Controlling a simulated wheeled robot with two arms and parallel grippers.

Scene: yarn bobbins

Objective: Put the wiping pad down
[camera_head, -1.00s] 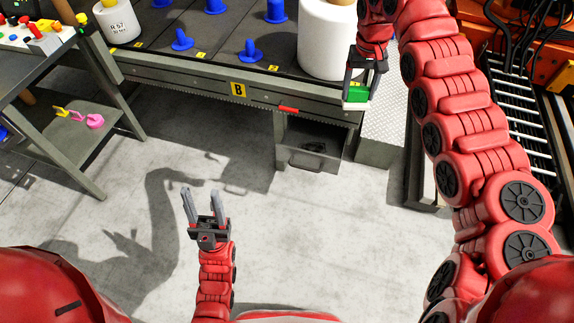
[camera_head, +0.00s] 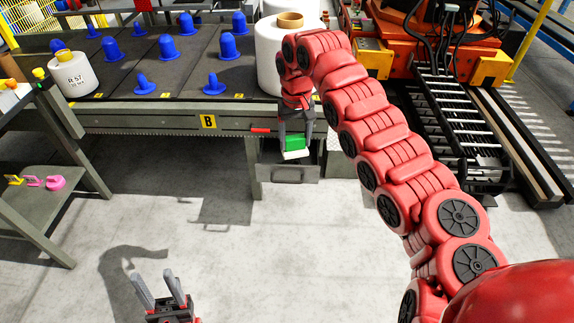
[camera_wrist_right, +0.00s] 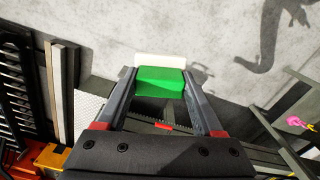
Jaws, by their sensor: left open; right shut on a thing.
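The wiping pad (camera_head: 294,143) is a green block with a white underside. My right gripper (camera_head: 295,135) is shut on it and holds it in front of the bench's front edge, above the open drawer (camera_head: 288,173). In the right wrist view the pad (camera_wrist_right: 160,80) sits between the two fingertips, with its white side facing away from the gripper. My left gripper (camera_head: 160,285) is open and empty, low over the floor at the bottom left.
The dark bench (camera_head: 150,118) marked B carries several blue pegs (camera_head: 168,47) and white yarn bobbins (camera_head: 72,75). A large bobbin (camera_head: 272,60) stands close behind my right gripper. A side table (camera_head: 35,205) stands at the left. The floor between is clear.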

